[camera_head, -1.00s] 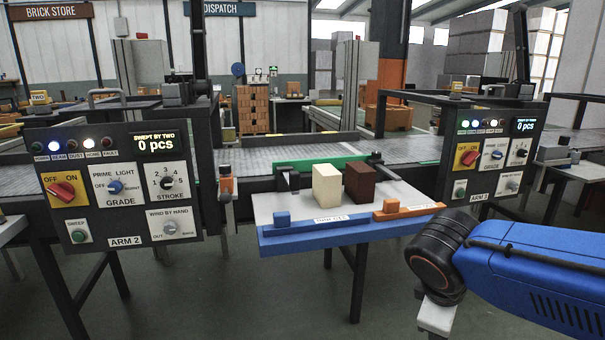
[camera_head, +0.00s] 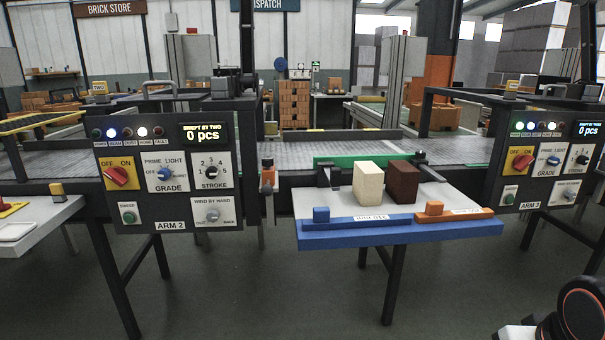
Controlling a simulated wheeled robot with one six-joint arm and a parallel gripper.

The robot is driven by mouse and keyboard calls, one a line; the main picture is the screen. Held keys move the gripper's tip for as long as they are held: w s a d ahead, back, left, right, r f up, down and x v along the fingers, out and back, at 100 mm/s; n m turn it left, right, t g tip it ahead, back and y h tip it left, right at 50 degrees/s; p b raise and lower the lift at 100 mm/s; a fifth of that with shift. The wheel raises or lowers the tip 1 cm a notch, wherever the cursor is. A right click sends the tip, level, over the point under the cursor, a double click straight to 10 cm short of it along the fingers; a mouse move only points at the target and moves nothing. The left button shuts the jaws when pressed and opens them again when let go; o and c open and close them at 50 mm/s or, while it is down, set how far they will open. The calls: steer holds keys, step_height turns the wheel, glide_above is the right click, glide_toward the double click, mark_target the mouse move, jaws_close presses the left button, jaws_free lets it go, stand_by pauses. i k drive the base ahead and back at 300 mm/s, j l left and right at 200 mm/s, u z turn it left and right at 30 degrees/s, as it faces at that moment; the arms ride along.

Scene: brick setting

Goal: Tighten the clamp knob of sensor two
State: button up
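A small upright device with an orange body and dark top (camera_head: 267,176) is fixed at the belt's front edge, between the ARM 2 panel and the brick table. It may be sensor two, but I read no label on it and cannot make out a clamp knob. The ARM 2 panel (camera_head: 130,213) stands just left of it, its display reading "SWEPT BY TWO 0 pcs". Part of my own arm shows in the bottom right corner. My gripper is not in view.
A blue-edged table (camera_head: 400,233) bears a cream brick (camera_head: 368,182) and a dark brown brick (camera_head: 403,181). The ARM 3 panel (camera_head: 548,185) stands at right. A pale table (camera_head: 40,222) is at left. The grey floor (camera_head: 270,290) in front is clear.

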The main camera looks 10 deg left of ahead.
mark_target(267, 161)
steer(key=i+u, duration=0.2)
steer(key=u, duration=0.3)
steer(key=i+l+u, duration=0.15)
steer(key=u, duration=0.3)
steer(key=j+z, duration=0.25)
steer(key=j, duration=0.4)
steer(key=j+z, duration=0.25)
steer(key=j, duration=0.4)
steer(key=k, duration=0.05)
